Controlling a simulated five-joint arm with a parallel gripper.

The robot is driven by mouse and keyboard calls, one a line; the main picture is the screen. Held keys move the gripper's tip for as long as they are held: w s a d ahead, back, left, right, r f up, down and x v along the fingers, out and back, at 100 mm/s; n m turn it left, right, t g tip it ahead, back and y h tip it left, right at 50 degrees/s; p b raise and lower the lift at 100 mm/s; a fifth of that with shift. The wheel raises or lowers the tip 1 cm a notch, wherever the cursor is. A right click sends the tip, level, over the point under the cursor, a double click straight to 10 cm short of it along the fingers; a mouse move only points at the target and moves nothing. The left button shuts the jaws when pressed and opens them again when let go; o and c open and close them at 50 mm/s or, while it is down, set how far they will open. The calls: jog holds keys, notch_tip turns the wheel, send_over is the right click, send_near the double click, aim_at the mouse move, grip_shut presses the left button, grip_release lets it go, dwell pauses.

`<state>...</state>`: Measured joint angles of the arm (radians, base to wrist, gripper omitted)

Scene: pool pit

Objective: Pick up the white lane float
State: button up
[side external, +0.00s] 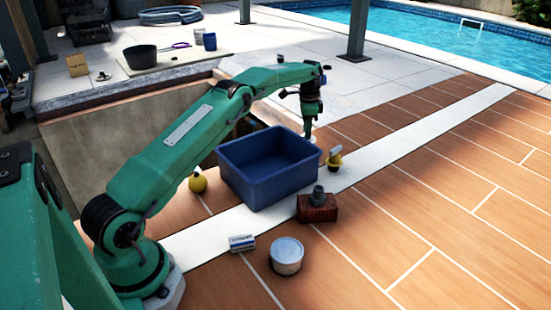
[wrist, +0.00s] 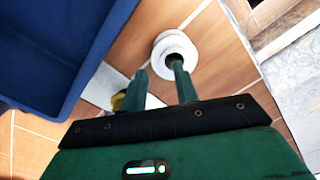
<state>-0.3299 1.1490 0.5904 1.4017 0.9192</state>
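The white lane float (wrist: 175,48) is a round white piece with a dark centre, and lies on the orange tiles beside the blue crate in the wrist view. My gripper (wrist: 160,68) has its two green fingers apart with nothing between them. The right fingertip overlaps the float's dark centre; I cannot tell whether it touches. The left fingertip is to the left of the float. In the side view my gripper (side external: 309,122) points down just behind the crate, and the float is mostly hidden there.
The blue crate (side external: 268,190) stands close by my gripper; it also fills the upper left of the wrist view (wrist: 55,50). A yellow item (side external: 334,160) sits right of the crate. A red brick (side external: 317,212), white tub (side external: 286,256) and yellow float (side external: 198,182) are nearby. Tiles on the right are clear.

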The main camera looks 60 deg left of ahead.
jog(key=shift+d+f, duration=0.1)
jog(key=shift+f, duration=1.75)
grip_shut()
